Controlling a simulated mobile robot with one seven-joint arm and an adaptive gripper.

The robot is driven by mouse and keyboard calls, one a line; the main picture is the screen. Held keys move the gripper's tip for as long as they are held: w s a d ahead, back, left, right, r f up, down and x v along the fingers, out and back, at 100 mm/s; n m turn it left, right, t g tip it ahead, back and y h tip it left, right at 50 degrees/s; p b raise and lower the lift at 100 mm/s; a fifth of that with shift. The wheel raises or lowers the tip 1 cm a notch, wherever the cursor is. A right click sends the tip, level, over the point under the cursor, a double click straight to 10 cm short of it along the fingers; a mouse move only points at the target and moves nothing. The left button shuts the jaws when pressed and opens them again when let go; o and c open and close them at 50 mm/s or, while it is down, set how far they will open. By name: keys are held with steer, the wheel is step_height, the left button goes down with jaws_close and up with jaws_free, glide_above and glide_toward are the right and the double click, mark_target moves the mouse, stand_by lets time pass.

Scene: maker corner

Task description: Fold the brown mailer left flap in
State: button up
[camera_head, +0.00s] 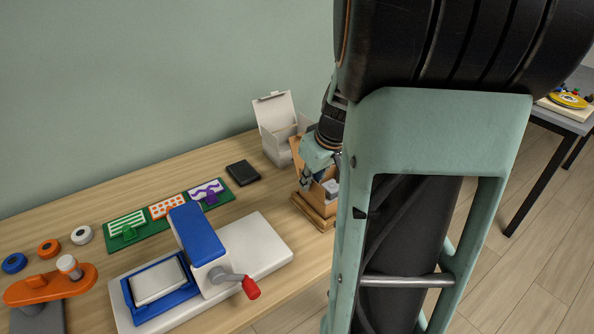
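The brown mailer (298,157) is an open cardboard box at the right end of the bench, on a flat brown base. One brown flap or wall stands up on its left side. Something pale grey lies inside it. My arm hides its right part, so I cannot make out each flap. My gripper (306,183) points down at the mailer's left side, over or beside its opening. Its fingers are small and partly overlapped in this view. I cannot tell whether they touch the cardboard or how far apart they are.
A white box (273,147) with a raised lid stands behind the mailer. A black flat item (243,173) lies left of it. A green board with cards (157,234), a blue-and-white press (253,245) with a red-handled crank, and an orange tool (50,287) fill the bench's left.

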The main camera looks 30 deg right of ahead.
jaws_close()
steer(key=shift+d, duration=0.1)
steer(key=shift+d+f+m+y+b, duration=0.15)
steer(key=shift+d+m+y+b, duration=0.25)
steer(key=shift+y+b, duration=0.65)
steer(key=d+y, duration=0.1)
steer(key=y, duration=0.1)
steer(key=shift+w+d+y, duration=0.1)
steer(key=shift+y, duration=0.25)
steer(key=y, duration=0.1)
steer(key=d+m+y+p, duration=0.1)
steer(key=y, duration=0.1)
steer(key=shift+f, duration=0.3)
steer(key=shift+d+f+y+p, duration=0.15)
steer(key=shift+y+p, duration=0.1)
steer(key=shift+y, duration=0.3)
steer(key=shift+d+f+y+p, duration=0.1)
steer(key=shift+f+y+p, duration=0.1)
steer(key=shift+y, duration=0.65)
steer(key=shift+c, duration=1.4)
jaws_free()
